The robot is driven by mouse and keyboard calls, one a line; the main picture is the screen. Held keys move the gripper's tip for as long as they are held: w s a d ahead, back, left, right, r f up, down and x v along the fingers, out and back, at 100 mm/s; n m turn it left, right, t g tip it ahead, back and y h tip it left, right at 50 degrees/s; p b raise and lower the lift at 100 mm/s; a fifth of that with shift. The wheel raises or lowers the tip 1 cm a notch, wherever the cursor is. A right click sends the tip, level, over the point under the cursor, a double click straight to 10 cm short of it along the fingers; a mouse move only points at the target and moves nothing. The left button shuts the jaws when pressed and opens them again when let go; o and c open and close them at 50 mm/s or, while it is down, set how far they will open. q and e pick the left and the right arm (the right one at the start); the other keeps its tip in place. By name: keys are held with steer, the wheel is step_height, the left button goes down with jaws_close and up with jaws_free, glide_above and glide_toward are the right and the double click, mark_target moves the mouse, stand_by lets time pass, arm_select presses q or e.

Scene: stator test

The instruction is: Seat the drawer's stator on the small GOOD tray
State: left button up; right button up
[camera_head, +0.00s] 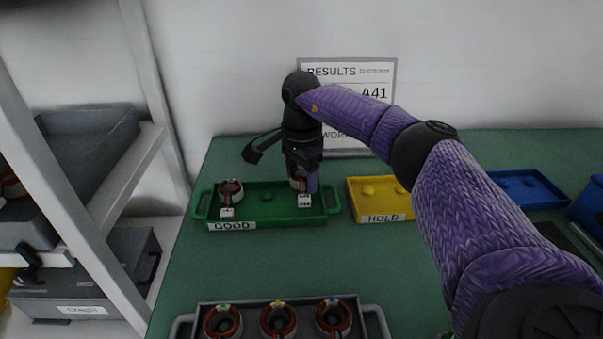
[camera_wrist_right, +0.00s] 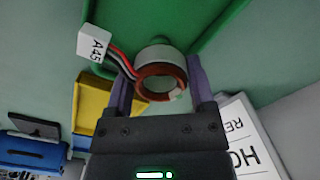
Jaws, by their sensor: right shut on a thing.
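My right gripper (camera_head: 304,178) points down over the right part of the small green GOOD tray (camera_head: 268,223). It is shut on a stator (camera_head: 295,181), a ring with copper windings and a white tag in front. In the right wrist view the held stator (camera_wrist_right: 161,72) sits between both fingers, its wires leading to a tag reading A45 (camera_wrist_right: 94,45). The green tray (camera_wrist_right: 215,30) shows behind it. I cannot tell whether the stator touches the tray. Another stator (camera_head: 230,190) stands on the tray's left part. My left gripper is out of view.
A yellow HOLD tray (camera_head: 371,208) and a blue tray (camera_head: 530,187) stand to the right. A dark tray with several stators (camera_head: 278,319) is at the front. Shelving with grey bins (camera_head: 90,150) is at the left. A results board (camera_head: 378,75) stands behind.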

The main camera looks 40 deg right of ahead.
steer(key=shift+f, duration=0.45)
steer(key=shift+f+b, duration=0.3)
steer(key=shift+f, duration=0.15)
steer(key=shift+f, duration=0.15)
steer(key=o, duration=1.1)
steer(key=shift+o, duration=0.7)
